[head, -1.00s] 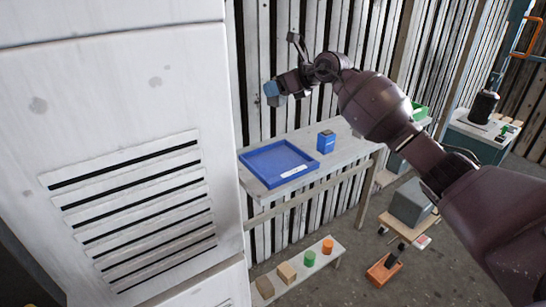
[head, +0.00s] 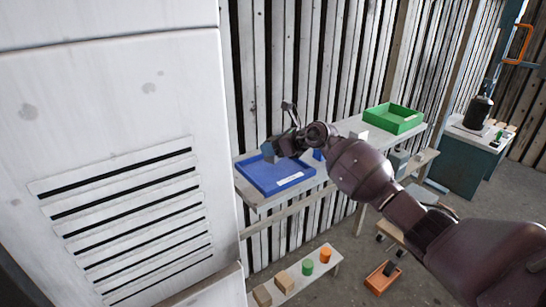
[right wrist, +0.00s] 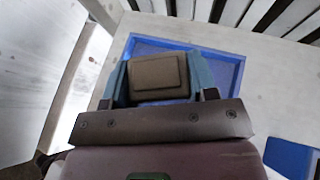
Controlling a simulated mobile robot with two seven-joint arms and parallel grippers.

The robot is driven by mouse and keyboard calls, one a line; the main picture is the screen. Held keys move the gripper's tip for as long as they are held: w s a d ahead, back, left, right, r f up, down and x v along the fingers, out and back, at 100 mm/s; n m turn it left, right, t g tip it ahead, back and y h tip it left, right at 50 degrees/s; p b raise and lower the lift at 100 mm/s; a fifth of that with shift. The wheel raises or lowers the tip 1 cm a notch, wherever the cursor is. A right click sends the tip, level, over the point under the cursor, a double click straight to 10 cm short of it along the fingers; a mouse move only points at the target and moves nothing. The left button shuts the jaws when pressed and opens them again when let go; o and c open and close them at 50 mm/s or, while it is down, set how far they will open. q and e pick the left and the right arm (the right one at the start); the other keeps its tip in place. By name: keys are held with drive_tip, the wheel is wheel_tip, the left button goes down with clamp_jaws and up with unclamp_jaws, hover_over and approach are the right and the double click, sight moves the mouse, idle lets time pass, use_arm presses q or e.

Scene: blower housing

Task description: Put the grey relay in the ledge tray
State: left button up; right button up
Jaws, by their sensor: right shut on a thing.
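My right gripper (head: 270,151) is over the back left part of a blue tray (head: 292,181) with a white label, on a pale ledge. In the right wrist view, its blue-teal fingers are shut on a grey-brown block, the grey relay (right wrist: 158,72). The blue tray (right wrist: 238,72) lies beyond and below it there. The gap between relay and tray floor is hard to judge. In the head view I cannot make out the relay apart from the fingers. My left gripper is not in view.
A blue box (head: 317,155) stands right of the tray, partly behind my arm. A green tray (head: 394,118) is farther right. A tall white cabinet (head: 110,120) fills the left. Wooden, green and orange pieces sit on a low bench (head: 317,275).

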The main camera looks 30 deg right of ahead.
wheel_tip(320, 180, down, 4)
drive_tip(key=shift+r, duration=0.1)
drive_tip(key=o, duration=1)
